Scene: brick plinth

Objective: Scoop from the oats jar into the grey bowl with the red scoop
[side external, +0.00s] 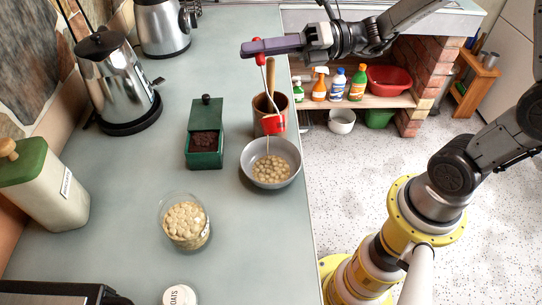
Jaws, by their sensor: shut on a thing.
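My gripper (262,46) is shut on the handle of the red scoop (275,123). The scoop hangs down on its thin shaft, and its red cup is above the far part of the grey bowl (291,178). A thin pale streak shows below the cup, toward the bowl. The bowl sits near the counter's right edge and holds pale round pieces. The open glass jar (187,236) at the lower left of the bowl holds similar pale pieces. A white round lid marked OATS (179,297) lies at the bottom edge. The inside of the cup is hard to make out.
A brown pot (262,122) with a wooden handle stands just behind the bowl. A green box (206,150) with dark contents is left of it. A kettle (120,90) and a green-lidded canister (45,190) stand farther left. The counter (130,190) is clear between canister and jar.

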